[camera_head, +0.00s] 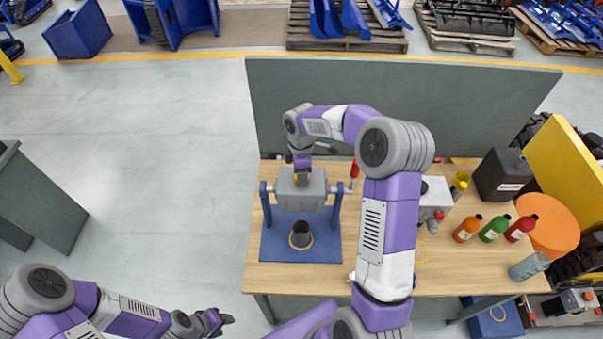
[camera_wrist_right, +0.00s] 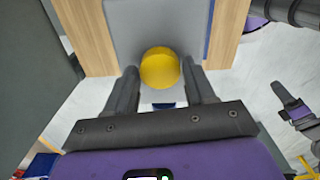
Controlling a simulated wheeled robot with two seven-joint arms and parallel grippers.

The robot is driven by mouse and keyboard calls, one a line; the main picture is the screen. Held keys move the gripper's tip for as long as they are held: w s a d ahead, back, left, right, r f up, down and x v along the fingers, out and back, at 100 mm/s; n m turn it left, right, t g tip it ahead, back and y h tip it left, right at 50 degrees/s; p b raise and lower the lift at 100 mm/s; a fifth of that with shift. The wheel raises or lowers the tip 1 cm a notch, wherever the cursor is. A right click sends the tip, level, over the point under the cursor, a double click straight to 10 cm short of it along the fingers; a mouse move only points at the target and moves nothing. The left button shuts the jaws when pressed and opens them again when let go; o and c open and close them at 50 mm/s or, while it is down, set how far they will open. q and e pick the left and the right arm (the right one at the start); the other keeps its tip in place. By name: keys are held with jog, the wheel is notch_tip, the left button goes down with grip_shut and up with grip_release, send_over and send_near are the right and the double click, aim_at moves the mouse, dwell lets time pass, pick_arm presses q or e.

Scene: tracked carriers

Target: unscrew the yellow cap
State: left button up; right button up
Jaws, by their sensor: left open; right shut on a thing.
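The yellow cap (camera_wrist_right: 160,68) shows round between the fingers of my right gripper (camera_wrist_right: 163,74) in the right wrist view. The fingers are shut on its sides. In the head view a bit of the cap (camera_head: 301,180) shows below my right gripper (camera_head: 302,170), on top of a grey block-like tank (camera_head: 301,200). The tank is held between two blue posts on a blue base plate (camera_head: 325,246). My left gripper (camera_head: 226,321) is open and empty at the lower left, off the table and far from the cap.
A dark cup-like piece (camera_head: 301,230) with a yellow ring stands on the base plate under the tank. Orange, green and red bottles (camera_head: 490,229) and a black canister (camera_head: 503,175) stand on the wooden table (camera_head: 465,274) at right. A grey panel (camera_head: 480,105) runs behind the table.

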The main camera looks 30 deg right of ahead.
jog(key=n+p, duration=0.1)
jog(key=n, duration=0.1)
jog(key=shift+r+n, duration=0.1)
jog(key=shift+n, duration=0.9)
jog(key=o, duration=0.8)
jog(key=shift+c, duration=0.2)
